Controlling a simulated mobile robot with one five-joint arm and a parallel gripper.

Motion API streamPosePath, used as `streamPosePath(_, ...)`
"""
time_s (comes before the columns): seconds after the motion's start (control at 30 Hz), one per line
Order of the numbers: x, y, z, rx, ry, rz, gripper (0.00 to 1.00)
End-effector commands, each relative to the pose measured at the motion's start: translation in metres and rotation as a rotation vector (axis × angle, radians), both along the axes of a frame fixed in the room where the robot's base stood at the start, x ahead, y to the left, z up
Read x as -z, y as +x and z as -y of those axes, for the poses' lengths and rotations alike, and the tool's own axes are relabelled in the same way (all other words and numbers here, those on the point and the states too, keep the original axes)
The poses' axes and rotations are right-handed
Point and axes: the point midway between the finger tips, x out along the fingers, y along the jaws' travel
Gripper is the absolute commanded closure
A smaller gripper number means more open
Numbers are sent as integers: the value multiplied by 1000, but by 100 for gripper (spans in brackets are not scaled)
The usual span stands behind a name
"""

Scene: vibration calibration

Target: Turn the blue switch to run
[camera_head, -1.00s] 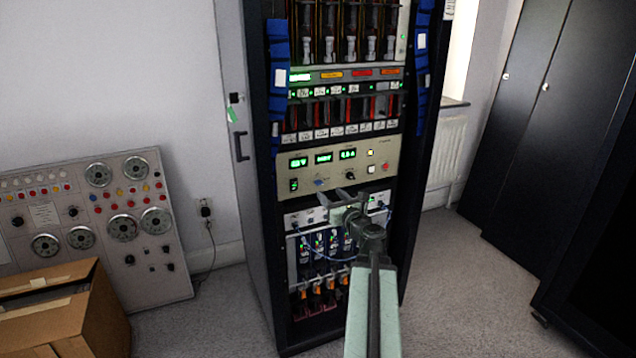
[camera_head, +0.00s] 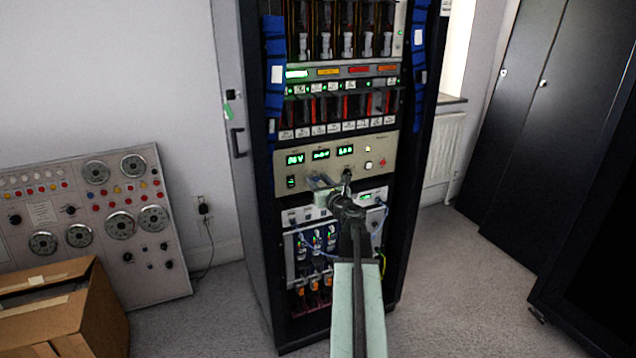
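The beige control panel (camera_head: 375,149) with green displays is set in the tall black rack. My gripper (camera_head: 319,181) is at the lower middle of this panel, over the spot where the blue switch sits. The gripper's fingers and wrist cover the switch, so its setting cannot be read. I cannot tell whether the fingers touch the switch or how far apart they are. A black knob (camera_head: 347,175) shows just right of the gripper.
A black rocker switch (camera_head: 291,182) is left of the gripper. Blue cables hang on the white module below. A gauge panel (camera_head: 100,240) and a cardboard box (camera_head: 50,325) stand at the left. Dark cabinets (camera_head: 530,130) stand at the right.

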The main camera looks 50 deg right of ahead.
Motion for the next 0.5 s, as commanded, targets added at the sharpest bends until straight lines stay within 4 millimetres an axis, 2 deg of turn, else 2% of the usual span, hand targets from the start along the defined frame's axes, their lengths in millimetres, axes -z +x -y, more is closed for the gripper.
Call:
streamPosePath(0.03,0,0,0,0,0,0,78)
streamPosePath(0.1,0,0,0,0,0,0,97)
streamPosePath(0.13,0,0,0,0,0,0,100)
streamPosePath(0.2,0,-5,-5,4,0,0,100)
streamPosePath(0.5,0,0,-1,-2,-45,-18,100)
